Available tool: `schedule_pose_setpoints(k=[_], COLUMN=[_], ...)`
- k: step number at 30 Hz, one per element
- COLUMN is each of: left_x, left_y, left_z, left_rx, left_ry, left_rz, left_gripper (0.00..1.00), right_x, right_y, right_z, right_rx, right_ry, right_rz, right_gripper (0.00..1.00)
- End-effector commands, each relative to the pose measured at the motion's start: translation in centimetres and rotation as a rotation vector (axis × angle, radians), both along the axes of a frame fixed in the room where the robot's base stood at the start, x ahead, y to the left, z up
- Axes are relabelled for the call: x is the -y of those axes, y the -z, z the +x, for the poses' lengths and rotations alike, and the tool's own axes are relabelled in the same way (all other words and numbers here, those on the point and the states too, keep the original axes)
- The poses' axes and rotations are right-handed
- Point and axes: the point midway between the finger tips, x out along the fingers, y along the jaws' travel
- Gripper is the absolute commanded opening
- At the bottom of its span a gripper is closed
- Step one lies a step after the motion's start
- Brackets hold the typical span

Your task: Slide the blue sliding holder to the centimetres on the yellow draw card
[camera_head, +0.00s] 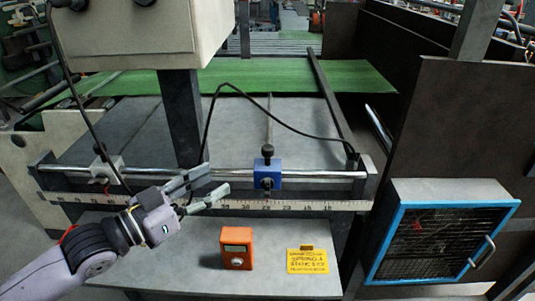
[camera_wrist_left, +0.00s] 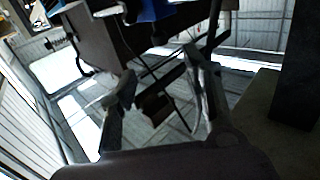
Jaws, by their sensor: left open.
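The blue sliding holder (camera_head: 267,175) sits on a horizontal metal rail (camera_head: 215,172), with a dark knob on top. A ruler strip (camera_head: 310,205) with printed numbers runs just below the rail. The yellow draw card (camera_head: 307,260) lies on the grey shelf at the front right; its print is too small to read surely. My left gripper (camera_head: 212,188) is open and empty, left of the blue holder and apart from it, in front of the rail and ruler. In the left wrist view its fingers (camera_wrist_left: 165,100) are spread, and a blue part shows at the top edge. My right gripper is out of view.
An orange box with a small display (camera_head: 237,248) stands on the shelf (camera_head: 185,262) left of the card. A white holder (camera_head: 108,170) sits at the rail's left. A black cable loops over the grey table (camera_head: 235,125). A blue-framed grille (camera_head: 440,235) stands at the right.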

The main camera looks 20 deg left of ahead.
Motion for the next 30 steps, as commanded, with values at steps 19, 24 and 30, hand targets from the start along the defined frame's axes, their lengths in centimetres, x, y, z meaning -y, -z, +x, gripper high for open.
schedule_pose_setpoints(k=[19,24,30], left_x=[3.5,4.9,6.6], left_y=[-0.4,-0.4,-0.4], left_z=[6.3,8.7,11.6], left_rx=[0.005,0.004,0.004], left_ry=[0.002,0.002,0.004], left_rz=[-0.003,-0.003,-0.002], left_gripper=[0.44,0.44,0.44], right_x=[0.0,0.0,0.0], right_y=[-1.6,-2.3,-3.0], right_z=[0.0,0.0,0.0], right_rx=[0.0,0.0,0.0], right_ry=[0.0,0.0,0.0], right_rz=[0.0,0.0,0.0], right_gripper=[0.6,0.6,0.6])
